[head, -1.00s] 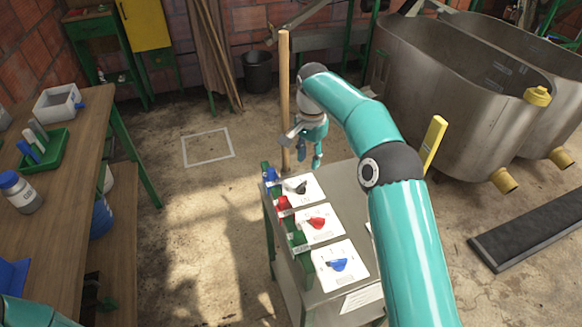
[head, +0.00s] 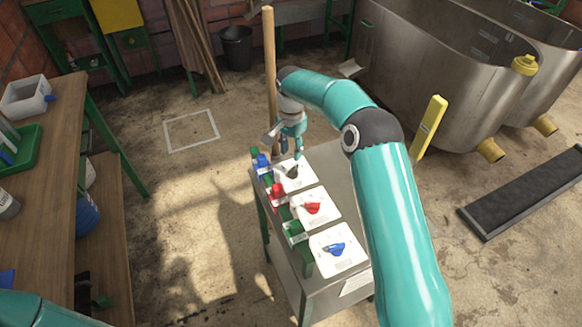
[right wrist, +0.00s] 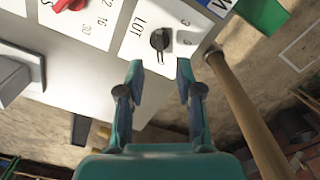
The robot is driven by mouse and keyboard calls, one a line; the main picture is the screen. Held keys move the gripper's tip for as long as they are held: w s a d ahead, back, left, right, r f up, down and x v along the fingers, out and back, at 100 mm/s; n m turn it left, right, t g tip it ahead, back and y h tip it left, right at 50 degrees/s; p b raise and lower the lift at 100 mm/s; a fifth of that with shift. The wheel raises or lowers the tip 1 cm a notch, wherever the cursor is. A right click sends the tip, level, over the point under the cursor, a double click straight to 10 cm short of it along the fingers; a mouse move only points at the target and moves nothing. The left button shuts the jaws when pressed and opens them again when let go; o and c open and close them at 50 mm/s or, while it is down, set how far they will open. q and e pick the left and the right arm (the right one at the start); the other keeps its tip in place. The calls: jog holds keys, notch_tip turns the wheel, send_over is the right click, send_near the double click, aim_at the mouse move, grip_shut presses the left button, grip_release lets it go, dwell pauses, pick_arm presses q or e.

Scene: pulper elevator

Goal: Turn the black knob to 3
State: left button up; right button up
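The black knob (head: 291,171) sits on a white plate at the far end of the small metal stand. In the right wrist view the black knob (right wrist: 160,40) is on a plate marked LOT (right wrist: 138,27), with printed digits that I cannot read surely. My right gripper (head: 292,150) is just above the knob, pointing down. In the right wrist view my right gripper (right wrist: 159,72) has its two fingers apart, nothing between them, and the knob lies just beyond the tips. Of my left arm only a link shows at the lower left; its gripper is out of view.
A red knob (head: 312,208) and a blue knob (head: 336,249) are on plates nearer on the same stand. Blue, red and green holders line its left edge. A wooden pole (head: 270,80) stands close beside my right gripper. A wooden bench (head: 50,150) is at the left.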

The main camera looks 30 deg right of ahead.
aim_at(291, 170)
notch_tip(291, 170, down, 8)
jog(key=shift+f+p, duration=0.25)
jog(key=shift+p, duration=0.35)
grip_shut()
